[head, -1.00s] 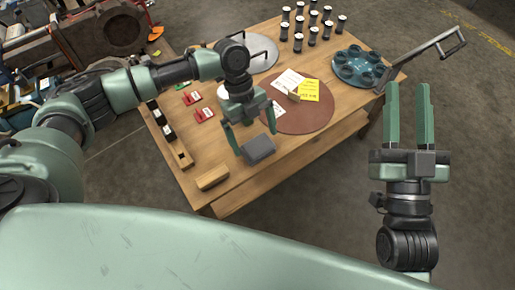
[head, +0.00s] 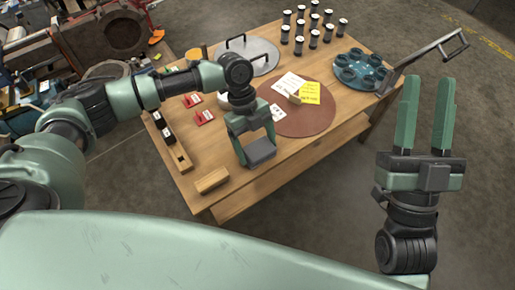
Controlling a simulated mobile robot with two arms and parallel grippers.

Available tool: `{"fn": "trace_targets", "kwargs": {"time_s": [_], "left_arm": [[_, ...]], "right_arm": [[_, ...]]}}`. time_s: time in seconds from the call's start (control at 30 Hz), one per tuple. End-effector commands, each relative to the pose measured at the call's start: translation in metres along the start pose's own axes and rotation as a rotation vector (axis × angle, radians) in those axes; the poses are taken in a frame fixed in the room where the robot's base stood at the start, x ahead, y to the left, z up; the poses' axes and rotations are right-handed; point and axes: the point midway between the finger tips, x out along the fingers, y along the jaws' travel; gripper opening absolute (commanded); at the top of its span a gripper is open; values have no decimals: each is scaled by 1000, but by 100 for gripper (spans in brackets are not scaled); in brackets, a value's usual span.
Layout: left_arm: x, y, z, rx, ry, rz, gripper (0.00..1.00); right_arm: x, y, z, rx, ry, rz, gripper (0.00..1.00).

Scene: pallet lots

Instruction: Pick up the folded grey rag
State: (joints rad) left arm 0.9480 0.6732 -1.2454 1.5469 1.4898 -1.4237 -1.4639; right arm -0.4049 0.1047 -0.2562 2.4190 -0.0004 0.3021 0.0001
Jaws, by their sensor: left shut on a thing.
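The folded grey rag (head: 261,152) is near the front edge of the wooden table. My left gripper (head: 257,148) reaches down over it and is shut on it, one finger on each side. I cannot tell whether the rag is touching the table top. My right gripper (head: 424,118) is open and empty, pointing up, off the table to the right.
A wooden block (head: 212,182) lies left of the rag at the table's front edge. Red cards (head: 205,117) lie behind it. A brown round mat (head: 315,121) holds papers and a yellow note (head: 310,93). A blue round tray (head: 360,72) and several black cylinders stand farther back.

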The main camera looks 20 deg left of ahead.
Motion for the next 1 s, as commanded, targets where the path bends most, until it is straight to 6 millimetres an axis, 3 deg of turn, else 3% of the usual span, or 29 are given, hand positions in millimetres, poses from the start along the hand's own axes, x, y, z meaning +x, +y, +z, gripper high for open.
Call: {"fn": "trace_targets", "kwargs": {"time_s": [0.27, 0.43, 0.57, 0.8, 1.0], "left_arm": [[-8, 0, -3, 1, 0, -1, 42], [-26, 0, -11, 2, 0, -2, 42], [-51, -1, -21, 2, 0, -3, 42], [-101, -1, -41, 2, 0, -3, 42], [-139, -1, -57, 2, -1, -3, 42]], "right_arm": [[0, 1, 11, -2, -64, 3, 36], [-2, 5, 38, -8, -218, 9, 36], [-14, 10, 73, -17, -423, 20, 36], [-69, 22, 133, -28, -856, 45, 36], [-130, 30, 159, -31, -1187, 69, 36]]}}
